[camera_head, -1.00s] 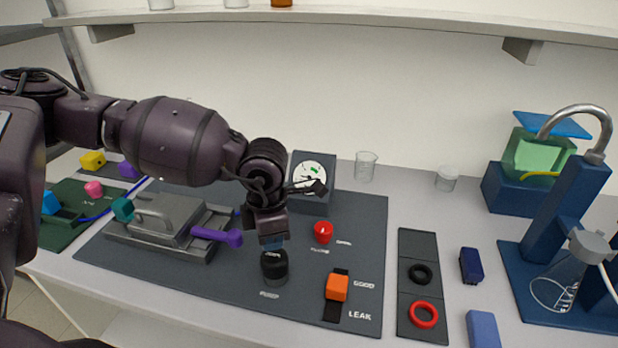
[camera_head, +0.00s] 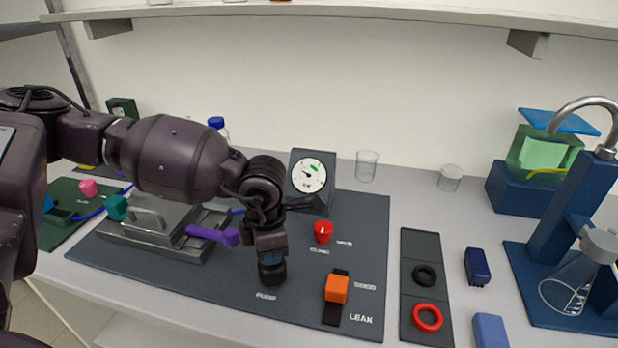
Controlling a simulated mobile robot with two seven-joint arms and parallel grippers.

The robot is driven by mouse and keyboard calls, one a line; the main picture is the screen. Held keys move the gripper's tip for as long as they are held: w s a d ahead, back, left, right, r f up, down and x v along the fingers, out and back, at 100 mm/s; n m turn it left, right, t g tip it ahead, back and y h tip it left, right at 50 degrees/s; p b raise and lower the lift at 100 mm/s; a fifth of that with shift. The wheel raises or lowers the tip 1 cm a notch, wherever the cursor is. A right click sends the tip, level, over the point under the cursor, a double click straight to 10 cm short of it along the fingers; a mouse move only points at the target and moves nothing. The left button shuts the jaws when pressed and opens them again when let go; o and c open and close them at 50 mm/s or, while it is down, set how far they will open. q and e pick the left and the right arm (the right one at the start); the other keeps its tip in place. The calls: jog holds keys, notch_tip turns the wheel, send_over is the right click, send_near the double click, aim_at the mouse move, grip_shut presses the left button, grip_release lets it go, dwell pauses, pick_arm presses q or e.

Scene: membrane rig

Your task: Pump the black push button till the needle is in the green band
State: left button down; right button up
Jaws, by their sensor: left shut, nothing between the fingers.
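The black push button (camera_head: 272,274) stands on the dark rig mat (camera_head: 220,283), by a "PUMP" label. My left gripper (camera_head: 271,256) is shut and empty, pointing down, with its fingertips at the top of the button. They look in contact, and the button's top is hidden by them. The gauge (camera_head: 309,177) stands behind, with a white dial and a small green band at its upper right. Its needle is small and seems to point to the upper left, outside the green band. My right gripper is not in view.
A red knob (camera_head: 323,232) and an orange switch (camera_head: 337,289) stand to the right of the button. A grey clamp block (camera_head: 150,232) with a purple lever (camera_head: 212,235) is at the left. A strip with black and red rings (camera_head: 427,318) lies farther right.

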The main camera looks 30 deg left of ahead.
pick_arm(q)
jog(key=shift+f, duration=0.4)
jog(key=shift+r+p, duration=0.3)
jog(key=shift+r, duration=0.4)
notch_tip(320, 180, up, 2)
jog(key=shift+r+p, duration=0.25)
jog(key=shift+p, duration=0.5)
jog(key=shift+r+p, duration=0.35)
jog(key=shift+r, duration=0.3)
jog(key=shift+f, duration=0.1)
